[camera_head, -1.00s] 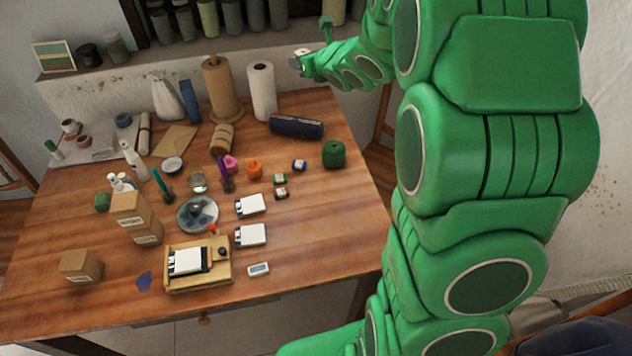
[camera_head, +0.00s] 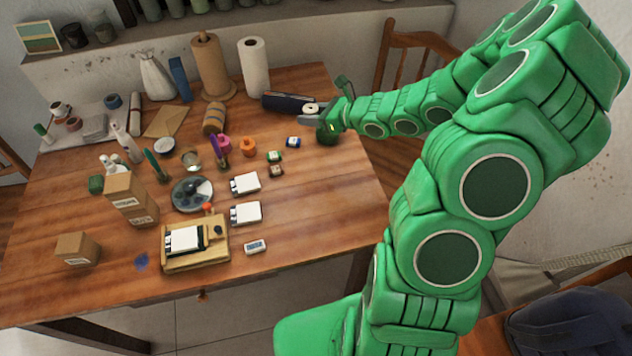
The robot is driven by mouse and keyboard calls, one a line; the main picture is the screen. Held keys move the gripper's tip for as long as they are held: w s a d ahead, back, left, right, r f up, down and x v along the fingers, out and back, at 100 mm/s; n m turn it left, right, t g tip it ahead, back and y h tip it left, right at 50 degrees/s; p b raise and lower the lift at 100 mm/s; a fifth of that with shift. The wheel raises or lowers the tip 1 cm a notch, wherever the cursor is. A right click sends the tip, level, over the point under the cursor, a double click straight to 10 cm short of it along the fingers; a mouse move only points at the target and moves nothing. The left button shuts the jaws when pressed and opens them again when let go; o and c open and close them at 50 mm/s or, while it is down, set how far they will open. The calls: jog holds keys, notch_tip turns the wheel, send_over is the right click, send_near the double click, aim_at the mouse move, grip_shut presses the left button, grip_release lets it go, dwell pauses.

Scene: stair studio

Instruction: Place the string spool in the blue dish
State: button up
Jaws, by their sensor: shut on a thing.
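My gripper (camera_head: 313,116) is at the end of my green arm, above the table's right back part. It is shut on a small pale round thing with a dark centre, which looks like the string spool (camera_head: 311,107). The fingers hide part of it. I cannot make out the blue dish for sure. A round grey-blue dish-like disc (camera_head: 180,196) lies mid-table, well left of and nearer than my gripper. A small flat blue patch (camera_head: 141,262) lies near the front left, and a blue ring (camera_head: 113,101) lies at the back left.
A dark green ball (camera_head: 327,138) sits just below my gripper, and a dark blue case (camera_head: 285,102) lies beside it. Pink (camera_head: 223,142) and orange (camera_head: 248,147) items stand left of it. Paper rolls stand behind. Boxes (camera_head: 127,197) stand at the left. The right front tabletop is clear.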

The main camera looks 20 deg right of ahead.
aim_at(317, 182)
jog(key=s+a+f+n+g+y, duration=0.1)
jog(key=s+f+n+g+y, duration=0.1)
jog(key=s, duration=0.8)
notch_tip(317, 182, down, 3)
jog(key=shift+r+n+g, duration=0.15)
jog(key=shift+n+g, duration=0.55)
jog(key=shift+g, duration=0.1)
jog(key=shift+f, duration=4.8)
jog(key=shift+f, duration=0.15)
jog(key=o, duration=1)
jog(key=shift+o, duration=0.2)
